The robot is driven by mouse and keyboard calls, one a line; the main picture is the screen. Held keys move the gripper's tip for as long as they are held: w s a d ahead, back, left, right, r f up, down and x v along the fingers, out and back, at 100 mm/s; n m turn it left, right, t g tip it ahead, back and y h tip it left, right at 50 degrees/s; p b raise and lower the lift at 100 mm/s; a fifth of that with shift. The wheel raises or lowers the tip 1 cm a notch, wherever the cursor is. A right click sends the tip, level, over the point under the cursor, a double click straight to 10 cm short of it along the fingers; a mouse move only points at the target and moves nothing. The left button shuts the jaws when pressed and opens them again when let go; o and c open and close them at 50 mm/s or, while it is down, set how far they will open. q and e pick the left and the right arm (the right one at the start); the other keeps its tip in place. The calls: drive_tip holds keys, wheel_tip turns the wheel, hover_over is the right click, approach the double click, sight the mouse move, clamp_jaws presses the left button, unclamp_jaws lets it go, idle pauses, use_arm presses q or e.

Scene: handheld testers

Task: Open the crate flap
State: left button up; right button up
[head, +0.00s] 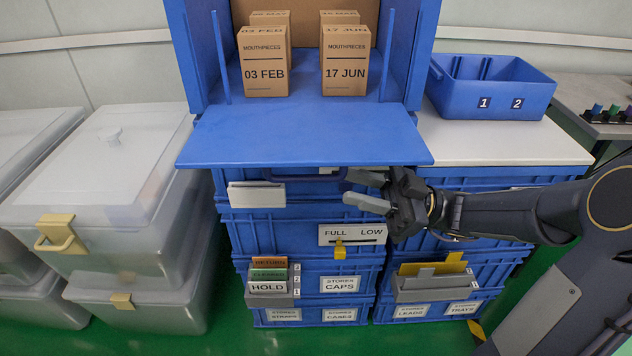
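The blue crate (202,55) stands at the top of the stack with its front open. Its blue flap (300,135) is swung down and lies about level, sticking out toward me. A dark handle (325,177) shows under the flap's front edge. My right gripper (362,190) is just below the flap's front right part, beside the handle's right end. Its two grey fingers are apart with nothing seen between them. I cannot tell whether the upper finger touches the handle. My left gripper is not in view.
Mouthpieces boxes dated 03 FEB (265,75) and 17 JUN (345,75) stand inside the crate, with more behind. A blue bin (490,85) sits on a white top (480,145) at right. Translucent lidded boxes (100,170) stand at left. Labelled blue crates (300,240) are stacked below.

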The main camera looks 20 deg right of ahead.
sight(325, 180)
drive_tip(key=x, duration=0.7)
drive_tip(key=shift+a, duration=0.15)
clamp_jaws()
